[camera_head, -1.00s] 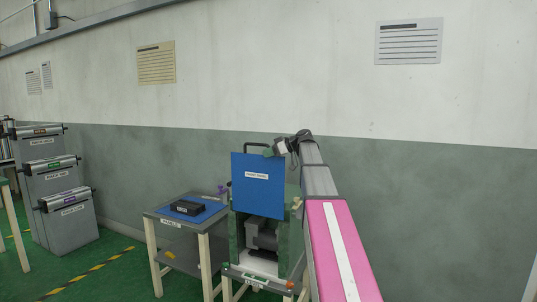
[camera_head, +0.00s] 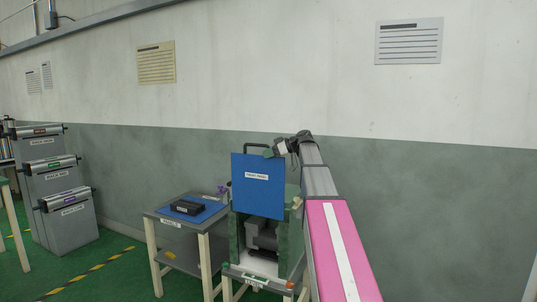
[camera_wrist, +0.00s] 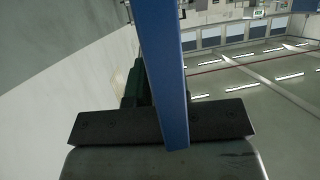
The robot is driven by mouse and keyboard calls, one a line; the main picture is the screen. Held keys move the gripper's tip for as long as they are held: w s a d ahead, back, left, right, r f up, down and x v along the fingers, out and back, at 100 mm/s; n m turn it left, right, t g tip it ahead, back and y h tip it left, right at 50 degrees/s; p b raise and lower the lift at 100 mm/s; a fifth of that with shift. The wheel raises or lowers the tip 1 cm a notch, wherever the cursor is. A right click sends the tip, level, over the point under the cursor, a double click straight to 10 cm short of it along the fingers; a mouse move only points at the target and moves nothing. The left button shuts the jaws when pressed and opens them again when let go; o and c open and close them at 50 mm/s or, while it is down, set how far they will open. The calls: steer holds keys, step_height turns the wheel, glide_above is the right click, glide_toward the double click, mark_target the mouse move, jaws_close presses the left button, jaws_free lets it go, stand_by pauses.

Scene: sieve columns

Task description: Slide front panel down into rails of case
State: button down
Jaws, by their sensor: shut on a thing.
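In the wrist view the panel (camera_wrist: 165,60) shows edge-on, running down between the dark jaw parts. The green case (camera_head: 284,243) stands below and behind the panel, its front open in the lower part, with dark grey parts inside. The panel covers the upper part of the case. Whether its edges are inside the rails cannot be told.
The case stands on a small stand. To its left a side table (camera_head: 165,212) carries a blue mat with a black box (camera_head: 187,207). Grey labelled columns (camera_head: 68,218) stand farther left. A wall is close behind; the floor at left is partly clear.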

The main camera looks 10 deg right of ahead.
mark_target(270, 180)
steer(key=shift+f, duration=6.5)
steer(key=shift+r, duration=0.2)
steer(key=c, duration=1.5)
jaws_free()
steer(key=shift+s+a+f, duration=0.1)
steer(key=shift+s+a, duration=0.05)
steer(key=shift+s, duration=0.1)
